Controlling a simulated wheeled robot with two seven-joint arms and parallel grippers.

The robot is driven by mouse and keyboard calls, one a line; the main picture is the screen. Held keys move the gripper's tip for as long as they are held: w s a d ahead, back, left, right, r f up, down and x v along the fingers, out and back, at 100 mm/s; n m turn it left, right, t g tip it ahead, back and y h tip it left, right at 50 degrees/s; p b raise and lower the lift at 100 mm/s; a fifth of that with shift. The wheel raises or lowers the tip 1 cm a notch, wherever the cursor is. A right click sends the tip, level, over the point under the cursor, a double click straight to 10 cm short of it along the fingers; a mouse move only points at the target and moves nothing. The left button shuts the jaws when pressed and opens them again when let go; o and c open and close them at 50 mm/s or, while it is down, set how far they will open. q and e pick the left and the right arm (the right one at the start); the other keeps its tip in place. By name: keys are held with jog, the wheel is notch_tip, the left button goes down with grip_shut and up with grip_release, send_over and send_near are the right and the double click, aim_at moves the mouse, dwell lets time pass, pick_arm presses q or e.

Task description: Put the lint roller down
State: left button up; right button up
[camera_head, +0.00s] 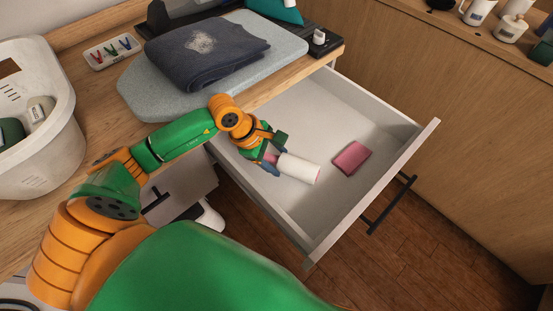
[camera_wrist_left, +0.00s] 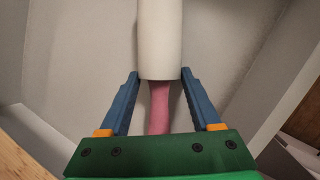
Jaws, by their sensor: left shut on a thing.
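The lint roller (camera_head: 299,168) has a white cylinder and a pink handle. It is in or just above the open drawer (camera_head: 361,95), near the drawer's left side. My left gripper (camera_head: 270,160) is shut on its pink handle. In the left wrist view the lint roller (camera_wrist_left: 160,40) points away between the two blue fingers of my left gripper (camera_wrist_left: 160,100), with the pale drawer bottom behind it. I cannot tell whether the roller touches the drawer bottom. My right gripper is not in view.
A pink block-like item (camera_head: 351,158) lies in the drawer, right of the roller. The rest of the drawer bottom is clear. On the counter are an ironing board (camera_head: 150,88) with a folded dark cloth (camera_head: 205,55), a clothespin tray (camera_head: 114,51) and a white basket (camera_head: 40,80).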

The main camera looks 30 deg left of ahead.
pick_arm(q)
jog(key=shift+f, duration=0.15)
jog(key=o, duration=1.4)
jog(key=shift+o, duration=0.2)
jog(key=shift+r, duration=0.3)
jog(key=p+v, duration=0.7)
jog(key=v, duration=0.5)
jog(key=shift+f, duration=0.1)
